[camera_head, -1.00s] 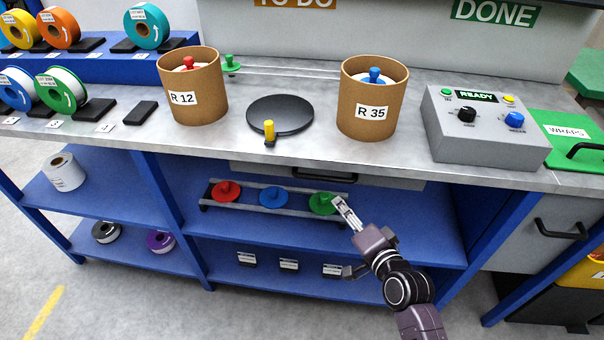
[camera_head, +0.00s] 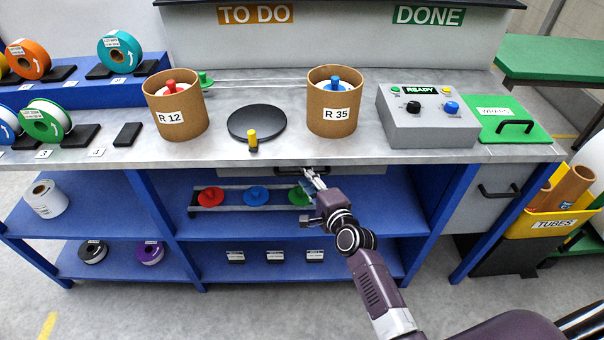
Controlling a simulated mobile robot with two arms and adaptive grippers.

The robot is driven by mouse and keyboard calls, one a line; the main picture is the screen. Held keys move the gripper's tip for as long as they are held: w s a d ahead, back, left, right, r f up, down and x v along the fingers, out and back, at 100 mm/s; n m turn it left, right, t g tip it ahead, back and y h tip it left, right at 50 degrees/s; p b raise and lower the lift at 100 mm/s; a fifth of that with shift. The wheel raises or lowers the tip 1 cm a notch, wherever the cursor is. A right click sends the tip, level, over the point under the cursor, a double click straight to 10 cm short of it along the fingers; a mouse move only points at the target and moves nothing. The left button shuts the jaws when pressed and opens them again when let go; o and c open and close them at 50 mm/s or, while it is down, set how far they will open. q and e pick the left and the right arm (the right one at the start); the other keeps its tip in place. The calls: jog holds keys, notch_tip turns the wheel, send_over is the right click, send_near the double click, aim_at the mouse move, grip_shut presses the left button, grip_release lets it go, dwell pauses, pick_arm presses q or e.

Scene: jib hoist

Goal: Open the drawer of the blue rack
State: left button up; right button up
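A grey drawer front (camera_head: 235,169) sits under the worktop of the blue-framed rack (camera_head: 160,205). It looks shut, and its dark bar handle (camera_head: 285,174) shows as a thin strip under the worktop edge. My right gripper (camera_head: 314,178) is close to the right end of this handle, in front of the upper blue shelf. Its fingers point up and away from me; whether they touch the handle, or how far apart they are, I cannot tell. My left gripper is out of view.
The worktop above holds two brown tubs (camera_head: 180,118) (camera_head: 333,115), a black disc (camera_head: 257,120) and a grey control box (camera_head: 425,122). A rail with red, blue and green knobs (camera_head: 256,195) lies on the shelf. Another grey door with a handle (camera_head: 497,190) is at right.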

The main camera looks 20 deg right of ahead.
jog(key=shift+x, duration=1.4)
grip_shut()
